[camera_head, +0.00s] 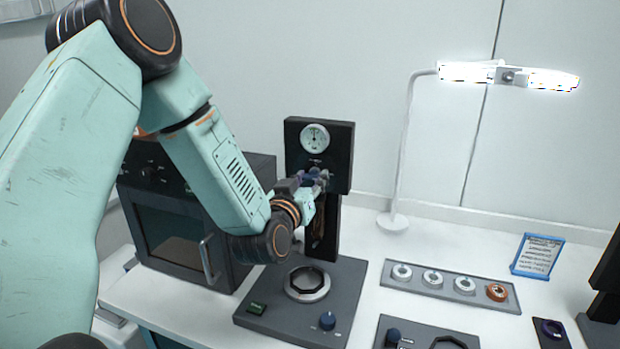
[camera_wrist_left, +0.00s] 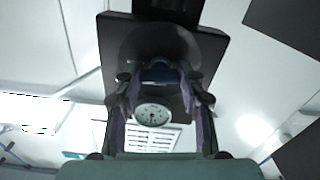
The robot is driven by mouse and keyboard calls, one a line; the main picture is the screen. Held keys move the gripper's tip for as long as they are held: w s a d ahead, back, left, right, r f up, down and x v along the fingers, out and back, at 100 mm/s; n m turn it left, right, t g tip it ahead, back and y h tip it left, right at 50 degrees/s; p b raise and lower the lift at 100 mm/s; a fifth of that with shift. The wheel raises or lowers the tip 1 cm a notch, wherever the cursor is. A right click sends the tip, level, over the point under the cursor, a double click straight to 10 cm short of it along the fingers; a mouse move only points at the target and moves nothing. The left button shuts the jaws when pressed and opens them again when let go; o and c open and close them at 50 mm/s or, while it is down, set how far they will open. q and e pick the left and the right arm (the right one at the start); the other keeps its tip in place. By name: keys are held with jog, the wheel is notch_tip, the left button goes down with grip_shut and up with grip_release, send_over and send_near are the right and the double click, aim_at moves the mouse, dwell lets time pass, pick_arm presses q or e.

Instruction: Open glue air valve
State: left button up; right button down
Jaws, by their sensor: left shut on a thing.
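The glue station's upright black panel (camera_head: 345,160) carries a round white gauge (camera_head: 314,138) near its top. My left gripper (camera_head: 320,179) is at the panel front, just below the gauge. In the left wrist view its fingers (camera_wrist_left: 160,80) stand either side of a dark blue valve knob (camera_wrist_left: 158,71) and are shut on it. The gauge (camera_wrist_left: 152,115) shows between the fingers there. In the head view the gripper mostly hides the knob, so I cannot tell its turn angle. My right gripper is not in view.
A dark oven (camera_head: 180,235) stands left, close to my arm. A lamp (camera_head: 405,150), a dish tray (camera_head: 450,287) and a blue-framed card (camera_head: 537,256) are right.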

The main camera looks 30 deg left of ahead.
pick_arm(q)
jog(key=shift+m+p, duration=0.5)
jog(key=shift+m, duration=0.6)
jog(key=o, duration=1.2)
jog(key=shift+c, duration=0.2)
jog(key=v, duration=1.2)
